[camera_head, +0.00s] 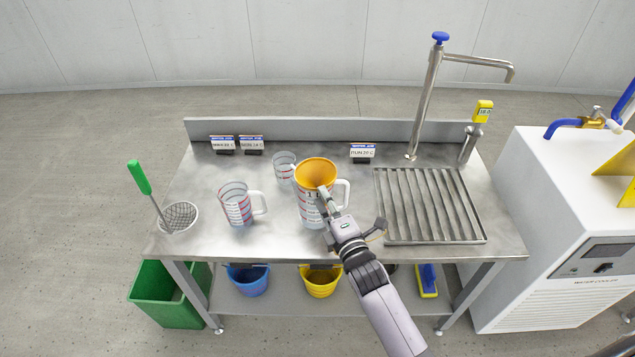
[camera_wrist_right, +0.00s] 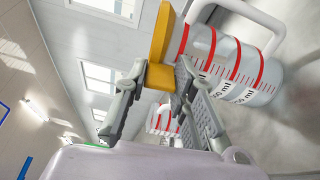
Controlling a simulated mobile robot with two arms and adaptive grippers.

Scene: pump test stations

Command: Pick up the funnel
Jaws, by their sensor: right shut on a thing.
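The orange funnel (camera_head: 315,171) sits wide end up at the mouth of the large clear measuring jug (camera_head: 310,209), which stands on the steel table. My right gripper (camera_head: 325,196) reaches in from the front and is shut on the funnel. In the right wrist view its two fingers (camera_wrist_right: 160,78) close on the edge of the orange funnel (camera_wrist_right: 159,38), beside the jug (camera_wrist_right: 235,70) with red markings. The funnel's lower part is hidden by the jug and my gripper. My left gripper is out of view.
A smaller jug (camera_head: 236,206) and a small beaker (camera_head: 284,167) stand left of the large jug. A strainer with a green handle (camera_head: 139,177) lies further left. A ribbed drain tray (camera_head: 430,207) and tall tap (camera_head: 425,100) are at right. Small signs (camera_head: 362,152) stand behind.

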